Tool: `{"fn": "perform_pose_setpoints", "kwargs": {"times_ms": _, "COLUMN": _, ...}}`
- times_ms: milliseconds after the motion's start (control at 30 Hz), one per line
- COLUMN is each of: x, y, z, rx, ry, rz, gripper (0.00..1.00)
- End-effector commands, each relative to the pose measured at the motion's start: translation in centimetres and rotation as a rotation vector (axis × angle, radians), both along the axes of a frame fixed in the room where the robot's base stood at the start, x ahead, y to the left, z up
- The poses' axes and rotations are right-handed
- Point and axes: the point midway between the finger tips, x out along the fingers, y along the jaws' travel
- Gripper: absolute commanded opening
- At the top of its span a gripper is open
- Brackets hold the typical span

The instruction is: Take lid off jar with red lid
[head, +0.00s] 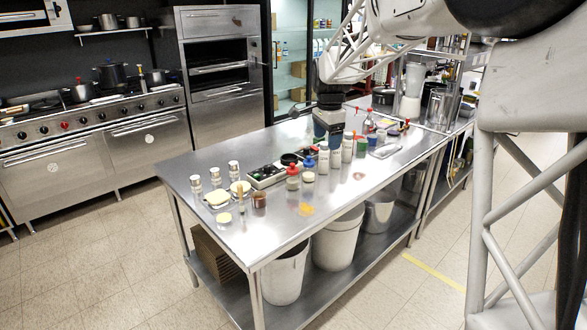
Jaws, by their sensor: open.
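A small jar with a red lid (293,171) stands upright on the steel table (220,245), near its middle. Its lid is on. A similar jar with a blue lid (309,163) stands just to its right. My gripper (331,143) points down above the table, to the right of the red-lidded jar and apart from it. It is open. Its fingertips are small and partly lost among the items behind and below, and nothing clearly shows between them.
White bottles (323,158) stand close under my gripper. A dark tray (266,176) lies behind the red-lidded jar. Shakers (234,170) and a brown jar (259,200) stand to the left. A green container (362,146) stands to the right.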

Motion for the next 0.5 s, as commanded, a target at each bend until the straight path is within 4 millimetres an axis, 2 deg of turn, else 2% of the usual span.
{"fn": "perform_pose_setpoints", "kwargs": {"times_ms": 100, "x": 2.7, "y": 1.3, "z": -1.2, "rx": 0.003, "ry": 0.010, "rz": -0.055, "gripper": 0.76}}
{"fn": "perform_pose_setpoints", "kwargs": {"times_ms": 500, "x": 10.9, "y": 5.8, "z": -5.8, "rx": 0.010, "ry": 0.042, "rz": -0.254, "gripper": 0.76}}
